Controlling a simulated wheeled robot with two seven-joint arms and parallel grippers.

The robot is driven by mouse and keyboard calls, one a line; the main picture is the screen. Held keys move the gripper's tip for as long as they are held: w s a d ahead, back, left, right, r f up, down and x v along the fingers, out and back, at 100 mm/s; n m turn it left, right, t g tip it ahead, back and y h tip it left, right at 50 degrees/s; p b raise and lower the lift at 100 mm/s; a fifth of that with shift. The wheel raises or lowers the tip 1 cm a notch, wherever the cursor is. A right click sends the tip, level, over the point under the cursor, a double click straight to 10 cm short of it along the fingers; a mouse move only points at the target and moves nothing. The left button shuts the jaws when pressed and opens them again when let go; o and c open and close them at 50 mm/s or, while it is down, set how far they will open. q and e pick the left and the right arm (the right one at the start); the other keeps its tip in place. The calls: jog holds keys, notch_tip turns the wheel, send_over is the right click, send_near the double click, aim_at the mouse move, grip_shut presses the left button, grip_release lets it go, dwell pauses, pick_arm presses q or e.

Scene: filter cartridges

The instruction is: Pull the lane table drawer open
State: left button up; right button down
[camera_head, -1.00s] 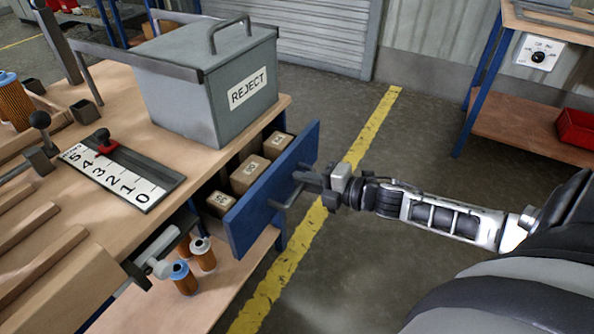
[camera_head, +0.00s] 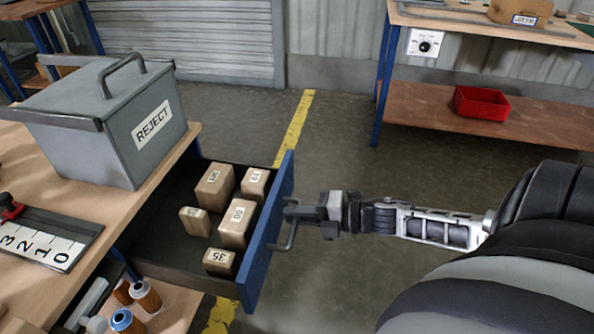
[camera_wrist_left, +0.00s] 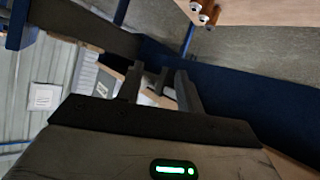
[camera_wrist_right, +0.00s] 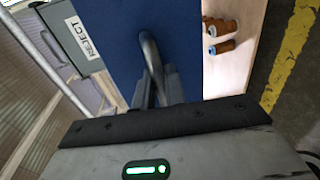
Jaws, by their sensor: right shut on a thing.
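The lane table drawer has a blue front (camera_head: 270,232) and stands well out from the table, with its dark inside showing. Several brown boxes (camera_head: 238,222) with number labels lie in it. My right gripper (camera_head: 296,212) is shut on the drawer's grey bar handle (camera_head: 288,240). In the right wrist view the handle (camera_wrist_right: 150,58) runs between the fingers (camera_wrist_right: 157,88), against the blue front. My left gripper (camera_wrist_left: 159,86) shows only in the left wrist view, with its fingers apart and nothing clearly held.
A grey REJECT bin (camera_head: 110,125) stands on the table above the drawer. A number scale (camera_head: 42,238) lies at the left. Orange cartridges (camera_head: 145,296) stand on the lower shelf. A red tray (camera_head: 482,104) sits on another bench's shelf. The floor beyond the drawer is clear.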

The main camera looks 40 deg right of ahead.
jog(key=c, duration=1.6)
grip_release()
jog(key=shift+o, duration=0.2)
jog(key=p+v, duration=0.3)
jog(key=v, duration=1.3)
